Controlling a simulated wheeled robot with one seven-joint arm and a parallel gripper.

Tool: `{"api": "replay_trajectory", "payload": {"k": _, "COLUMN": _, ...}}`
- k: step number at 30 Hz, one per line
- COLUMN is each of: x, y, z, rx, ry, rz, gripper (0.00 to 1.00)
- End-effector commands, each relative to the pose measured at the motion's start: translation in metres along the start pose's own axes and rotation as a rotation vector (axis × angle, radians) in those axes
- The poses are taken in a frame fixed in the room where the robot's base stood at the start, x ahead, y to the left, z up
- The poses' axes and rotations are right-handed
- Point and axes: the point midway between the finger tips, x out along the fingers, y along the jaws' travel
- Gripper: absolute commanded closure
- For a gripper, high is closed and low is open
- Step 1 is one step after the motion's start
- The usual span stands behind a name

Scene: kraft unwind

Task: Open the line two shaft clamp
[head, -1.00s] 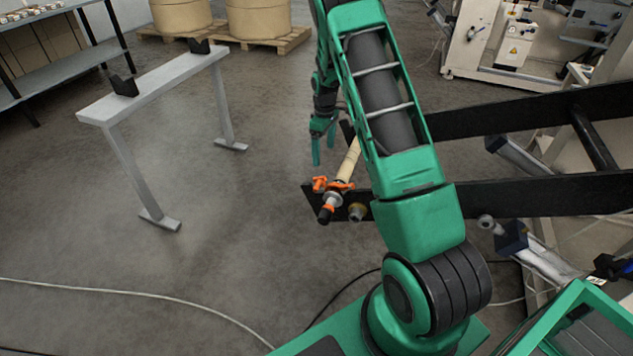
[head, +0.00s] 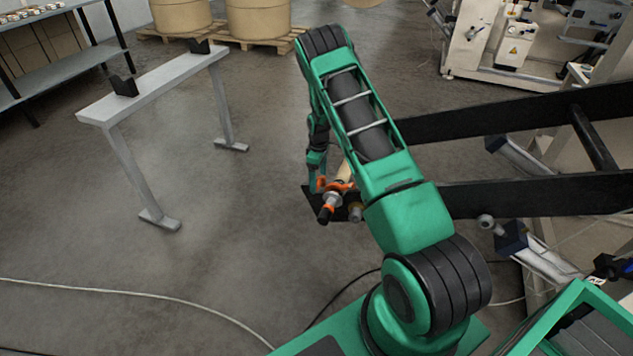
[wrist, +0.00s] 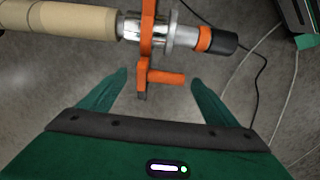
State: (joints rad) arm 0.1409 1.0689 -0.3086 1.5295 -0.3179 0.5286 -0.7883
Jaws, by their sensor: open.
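The shaft clamp is an orange piece with a short handle (wrist: 165,78); in the head view the orange clamp (head: 340,186) sits at the end of the black arm. It sits around a metal shaft (wrist: 184,36) that carries a tan core (wrist: 75,20). The shaft ends in an orange ring and a black tip (wrist: 224,42). My gripper (wrist: 160,80) is open, with one green finger on each side of the orange handle in the wrist view. I cannot tell whether the fingers touch it. In the head view my arm hides part of the core, and the gripper is near the clamp.
Black stand arms (head: 500,197) reach in from the right. A grey rack with black cradles (head: 165,80) stands at the left. Wrapped rolls on pallets (head: 258,18) are at the back. A pale cable (head: 130,290) crosses the floor. The floor between rack and stand is clear.

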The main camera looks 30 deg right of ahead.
Motion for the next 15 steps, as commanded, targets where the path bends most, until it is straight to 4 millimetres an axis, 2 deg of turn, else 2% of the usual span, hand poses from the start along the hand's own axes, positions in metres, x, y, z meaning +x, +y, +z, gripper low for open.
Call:
{"api": "replay_trajectory", "payload": {"k": 5, "x": 0.0111, "y": 0.0000, "z": 0.0000, "rx": 0.000, "ry": 0.000, "rz": 0.000, "gripper": 0.17}}
{"api": "replay_trajectory", "payload": {"k": 14, "x": 0.0126, "y": 0.0000, "z": 0.0000, "rx": 0.000, "ry": 0.000, "rz": 0.000, "gripper": 0.17}}
{"api": "replay_trajectory", "payload": {"k": 15, "x": 0.0125, "y": 0.0001, "z": 0.0000, "rx": 0.000, "ry": 0.000, "rz": 0.000, "gripper": 0.27}}
